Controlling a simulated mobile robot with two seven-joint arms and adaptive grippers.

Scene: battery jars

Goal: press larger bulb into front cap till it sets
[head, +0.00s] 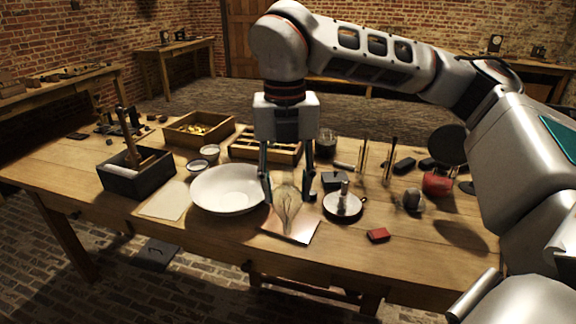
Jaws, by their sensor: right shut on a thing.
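A clear, pear-shaped glass bulb (287,209) is between the fingers of my right gripper (288,196), which points straight down and is shut on it. The bulb is over a copper-coloured plate (302,238) near the table's front edge. Whether its lower end touches the plate or a cap there, I cannot tell. I cannot make out the front cap for sure. A round white dish with a short metal post (344,205) stands just right of the bulb. My left gripper is not in view.
A wide white bowl (228,188) is close left of the gripper. A red block (378,235) lies to the right. A compartmented wooden tray (264,147), a dark box (136,178) and thin upright rods (388,158) stand around. The front right of the wooden table is mostly clear.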

